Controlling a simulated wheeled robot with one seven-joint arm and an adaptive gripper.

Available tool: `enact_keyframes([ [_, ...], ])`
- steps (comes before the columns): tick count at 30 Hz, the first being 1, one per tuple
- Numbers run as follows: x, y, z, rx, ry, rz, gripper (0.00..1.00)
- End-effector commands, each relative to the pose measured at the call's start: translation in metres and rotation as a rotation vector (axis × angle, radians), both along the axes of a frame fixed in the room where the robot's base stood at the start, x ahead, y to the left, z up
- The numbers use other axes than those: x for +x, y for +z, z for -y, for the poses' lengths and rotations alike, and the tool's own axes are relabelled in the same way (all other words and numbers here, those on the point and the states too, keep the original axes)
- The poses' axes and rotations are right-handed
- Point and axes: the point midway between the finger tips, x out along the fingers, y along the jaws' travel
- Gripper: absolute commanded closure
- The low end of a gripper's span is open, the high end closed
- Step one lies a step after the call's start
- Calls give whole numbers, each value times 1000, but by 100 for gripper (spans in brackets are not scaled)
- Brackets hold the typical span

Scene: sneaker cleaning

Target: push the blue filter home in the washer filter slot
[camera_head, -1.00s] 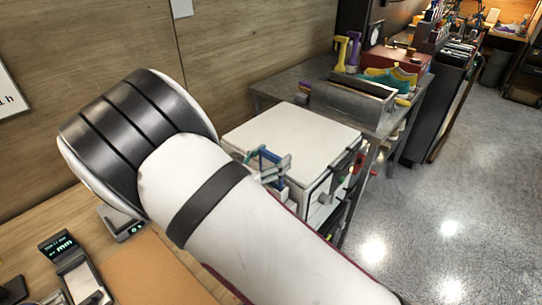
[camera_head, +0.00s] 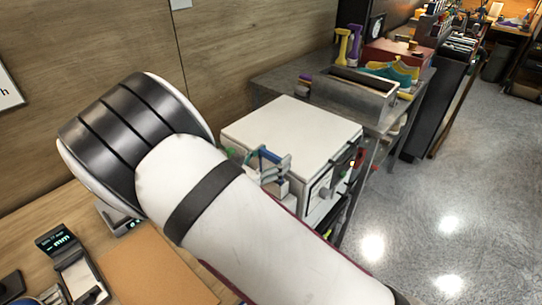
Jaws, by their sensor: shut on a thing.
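The washer appears to be the white box (camera_head: 302,128) right of centre, with its front facing right. My gripper (camera_head: 274,168) shows as grey fingers beside my arm, at the washer's near edge. It is shut on a small blue part (camera_head: 267,155), which appears to be the blue filter. Most of the gripper and the lower part of the washer are hidden behind my arm. I cannot see the filter slot, or tell how far the filter is in it.
A metal bench (camera_head: 290,78) behind the washer carries a grey trough (camera_head: 350,95), spray bottles (camera_head: 354,45) and teal shoes (camera_head: 392,70). A wooden table (camera_head: 40,225) at lower left holds a small display device (camera_head: 56,240) and a brown mat (camera_head: 150,275). Floor at right is clear.

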Motion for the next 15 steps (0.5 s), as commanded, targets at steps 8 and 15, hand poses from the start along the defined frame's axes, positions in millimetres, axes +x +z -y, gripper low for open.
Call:
enact_keyframes([
  [8,0,-7,0,-1,0,-1,59],
  [15,0,-12,0,-1,0,-1,59],
])
